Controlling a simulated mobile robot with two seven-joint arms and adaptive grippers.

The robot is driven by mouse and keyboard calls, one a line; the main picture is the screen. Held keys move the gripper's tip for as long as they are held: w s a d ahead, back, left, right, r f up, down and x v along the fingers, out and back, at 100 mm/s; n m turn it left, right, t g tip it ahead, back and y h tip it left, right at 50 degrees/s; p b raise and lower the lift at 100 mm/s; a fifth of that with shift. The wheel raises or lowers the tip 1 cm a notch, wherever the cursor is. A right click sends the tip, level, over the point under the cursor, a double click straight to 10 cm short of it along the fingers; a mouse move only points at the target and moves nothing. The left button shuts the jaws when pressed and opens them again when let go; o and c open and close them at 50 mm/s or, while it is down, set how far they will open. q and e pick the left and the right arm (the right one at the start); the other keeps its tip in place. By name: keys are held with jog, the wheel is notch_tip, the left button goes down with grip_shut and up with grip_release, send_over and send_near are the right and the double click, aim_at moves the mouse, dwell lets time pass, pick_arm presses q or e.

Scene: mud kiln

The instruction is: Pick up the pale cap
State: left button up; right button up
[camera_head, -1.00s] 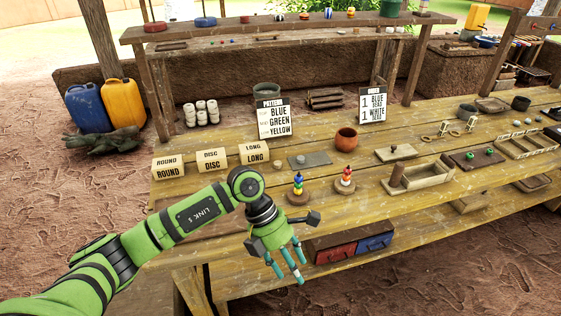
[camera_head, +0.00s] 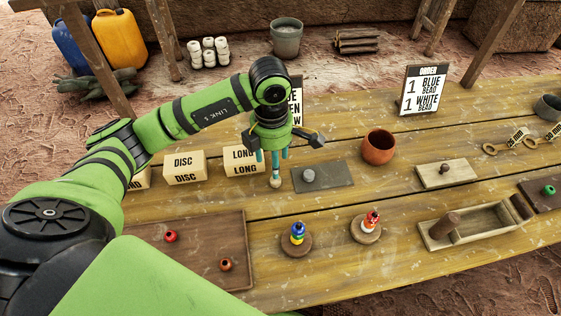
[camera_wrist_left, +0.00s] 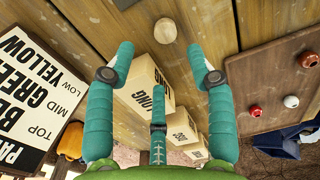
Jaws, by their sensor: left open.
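A small pale, round cap (camera_head: 275,187) stands on the wooden table, just left of a dark grey slab. In the left wrist view the cap (camera_wrist_left: 165,30) lies just beyond the fingertips, near the top edge. My left gripper (camera_head: 272,166) points down above the cap, with its teal fingers spread. The fingers partly cover the cap in the head view, and whether one touches it is not clear. In the left wrist view the gripper (camera_wrist_left: 160,75) is open with nothing between its fingers. My right gripper is not in view.
The grey slab (camera_head: 335,182) with a grey piece on it is close on the right. Label blocks (camera_head: 185,168) and a pattern sign (camera_wrist_left: 28,85) stand close by. Bead stacks (camera_head: 297,240) are in front, a brown tray (camera_head: 205,268) front left, a clay pot (camera_head: 379,147) farther right.

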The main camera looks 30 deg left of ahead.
aim_at(276, 181)
pick_arm(q)
jog(key=shift+s+d+f, duration=0.1)
jog(key=shift+s+f, duration=0.15)
jog(key=shift+f, duration=0.1)
jog(key=shift+s+d+f+p, duration=0.15)
jog(key=shift+f+p, duration=0.2)
jog(key=shift+f, duration=0.1)
jog(key=shift+s+d+f+p, duration=0.1)
jog(key=shift+s+f+p, duration=0.05)
jog(key=shift+f+p, duration=0.2)
jog(key=f, duration=0.3)
jog(key=shift+w+d+f+p, duration=0.1)
jog(key=shift+w+f+p, duration=0.15)
jog(key=shift+f+p, duration=0.15)
jog(key=shift+f, duration=0.15)
jog(key=c, duration=0.8)
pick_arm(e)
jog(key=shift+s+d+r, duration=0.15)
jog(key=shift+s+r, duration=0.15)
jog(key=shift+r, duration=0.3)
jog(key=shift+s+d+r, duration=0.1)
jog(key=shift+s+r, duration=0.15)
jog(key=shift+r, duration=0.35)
